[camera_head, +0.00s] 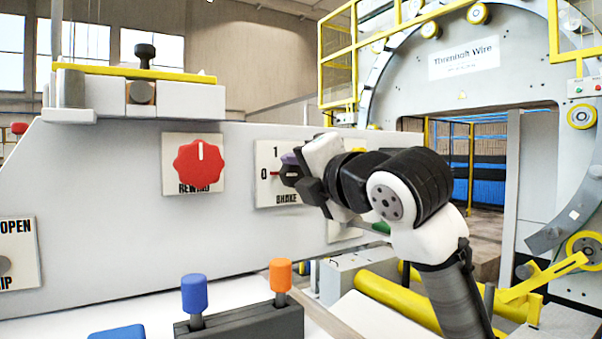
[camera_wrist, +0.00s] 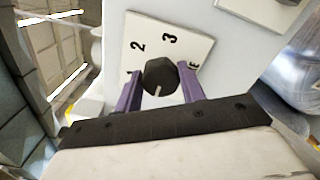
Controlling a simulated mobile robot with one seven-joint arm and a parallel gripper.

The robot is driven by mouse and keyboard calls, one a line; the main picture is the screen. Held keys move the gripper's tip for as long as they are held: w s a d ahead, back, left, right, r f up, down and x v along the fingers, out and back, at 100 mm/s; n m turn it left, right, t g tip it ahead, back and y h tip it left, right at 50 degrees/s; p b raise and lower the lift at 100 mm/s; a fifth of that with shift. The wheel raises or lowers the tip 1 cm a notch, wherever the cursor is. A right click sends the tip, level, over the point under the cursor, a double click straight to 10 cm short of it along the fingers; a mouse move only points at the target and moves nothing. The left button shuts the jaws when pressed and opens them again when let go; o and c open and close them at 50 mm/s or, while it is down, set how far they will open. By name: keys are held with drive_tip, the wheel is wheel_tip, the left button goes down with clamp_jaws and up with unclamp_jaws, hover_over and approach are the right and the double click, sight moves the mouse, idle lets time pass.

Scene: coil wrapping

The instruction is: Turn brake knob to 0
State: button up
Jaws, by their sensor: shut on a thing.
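The brake plate (camera_head: 264,190) is a white square on the grey panel, with 0 at its left, 1 at its top and the word BRAKE below. In the wrist view the plate (camera_wrist: 152,27) shows 1, 2 and 3. The dark brake knob (camera_wrist: 159,77) sits between my gripper's (camera_wrist: 160,82) two purple fingers, which are shut on it. Its pale pointer line points down in the wrist view, away from 2 and 3. In the head view my gripper (camera_head: 291,168) covers most of the knob. A short red line shows beside the 0.
A red rewind knob (camera_head: 199,163) is left of the brake plate. Blue (camera_head: 194,294) and orange (camera_head: 280,275) capped levers stand in front. Another plate (camera_head: 345,231) lies partly behind my arm. A large ring machine (camera_head: 460,90) with yellow rails stands at the right.

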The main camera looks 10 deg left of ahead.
drive_tip(key=shift+f, duration=0.1)
idle(0.5)
drive_tip(key=o, duration=1)
drive_tip(key=shift+c, duration=0.2)
drive_tip(key=b+v, duration=0.5)
drive_tip(key=v, duration=0.9)
